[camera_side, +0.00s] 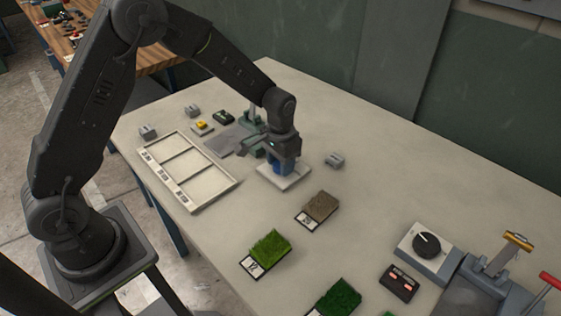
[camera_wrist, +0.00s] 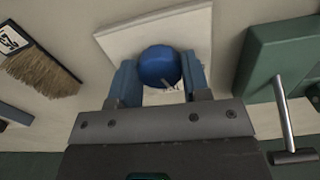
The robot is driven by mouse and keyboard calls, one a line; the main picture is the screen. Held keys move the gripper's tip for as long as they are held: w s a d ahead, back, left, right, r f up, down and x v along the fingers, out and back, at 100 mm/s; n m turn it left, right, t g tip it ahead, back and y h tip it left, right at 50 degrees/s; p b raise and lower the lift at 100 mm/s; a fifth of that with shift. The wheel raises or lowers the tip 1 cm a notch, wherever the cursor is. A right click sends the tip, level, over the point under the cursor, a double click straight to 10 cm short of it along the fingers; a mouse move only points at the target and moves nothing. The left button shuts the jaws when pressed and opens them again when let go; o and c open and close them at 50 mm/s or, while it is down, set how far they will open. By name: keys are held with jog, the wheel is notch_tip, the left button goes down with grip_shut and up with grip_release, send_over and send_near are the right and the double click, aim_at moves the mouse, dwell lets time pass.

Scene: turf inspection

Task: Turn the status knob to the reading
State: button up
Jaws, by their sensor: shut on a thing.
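My gripper (camera_side: 282,164) points down at a white square plate (camera_side: 301,173) near the middle of the table. In the wrist view its two blue fingers (camera_wrist: 160,78) stand on either side of a round blue knob (camera_wrist: 158,62) and are shut on it. The knob sits on the plate (camera_wrist: 117,42) and has a short pale mark near its lower edge. In the side view the fingers mostly hide the knob. A black dial (camera_side: 426,245) on a pale box stands apart at the right. A small dark unit with red lit displays (camera_side: 399,283) lies in front of it.
A white three-part frame (camera_side: 187,172) lies left of my gripper. A brown turf sample (camera_side: 319,208) and green turf samples (camera_side: 268,248) (camera_side: 340,298) lie nearer the camera. Tools with yellow and red handles stand at far right.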

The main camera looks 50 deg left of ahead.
jog(key=shift+m, duration=1.5)
jog(key=o, duration=0.9)
jog(key=shift+r, duration=6.95)
